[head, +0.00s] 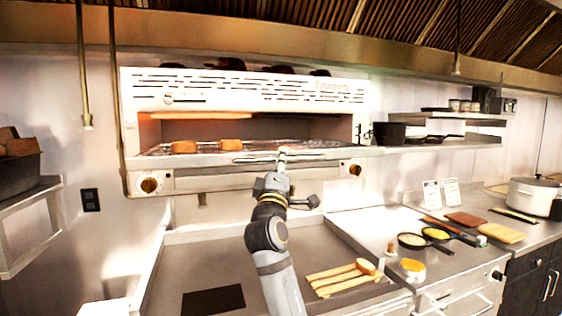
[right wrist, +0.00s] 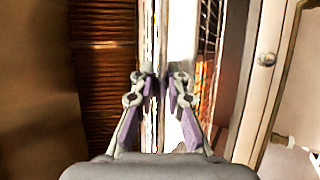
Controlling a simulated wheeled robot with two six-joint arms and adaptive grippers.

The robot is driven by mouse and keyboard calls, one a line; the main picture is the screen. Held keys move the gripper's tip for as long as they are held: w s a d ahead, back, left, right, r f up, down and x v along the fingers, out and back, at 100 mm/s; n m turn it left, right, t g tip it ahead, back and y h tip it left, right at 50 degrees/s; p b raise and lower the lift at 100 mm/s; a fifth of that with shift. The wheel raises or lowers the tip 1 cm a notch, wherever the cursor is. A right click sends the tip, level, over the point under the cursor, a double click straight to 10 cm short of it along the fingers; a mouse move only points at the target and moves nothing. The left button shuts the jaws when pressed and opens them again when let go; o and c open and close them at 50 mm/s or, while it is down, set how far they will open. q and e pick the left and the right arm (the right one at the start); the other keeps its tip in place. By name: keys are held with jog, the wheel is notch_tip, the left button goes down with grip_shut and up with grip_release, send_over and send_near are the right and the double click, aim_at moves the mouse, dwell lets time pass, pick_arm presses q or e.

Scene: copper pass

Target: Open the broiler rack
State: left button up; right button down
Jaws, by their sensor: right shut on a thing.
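The broiler (head: 245,88) is a white wall-mounted oven with a slotted top panel and a wide open front. Its wire rack (head: 215,151) lies in the opening and carries two browned pieces of bread (head: 184,147), (head: 231,144). A pale handle bar (head: 262,158) runs along the rack's front edge. My right gripper (head: 282,160) is at this bar, right of the broiler's middle. In the right wrist view the fingers (right wrist: 161,82) close on the bright bar, with the wire rack (right wrist: 207,60) beside it. The left gripper is in neither view.
Broiler knobs (head: 149,185), (head: 355,171) sit on either side below the opening. Pans (head: 437,235) and boards stand to the right. A wall shelf (head: 440,143) with pots is at right.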

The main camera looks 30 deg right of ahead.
jog(key=c, duration=1.3)
grip_release()
jog(key=shift+s+r, duration=0.1)
jog(key=shift+s, duration=0.05)
jog(key=shift+c, duration=0.2)
jog(key=v, duration=0.7)
jog(key=shift+s+a, duration=0.1)
jog(key=shift+a, duration=0.05)
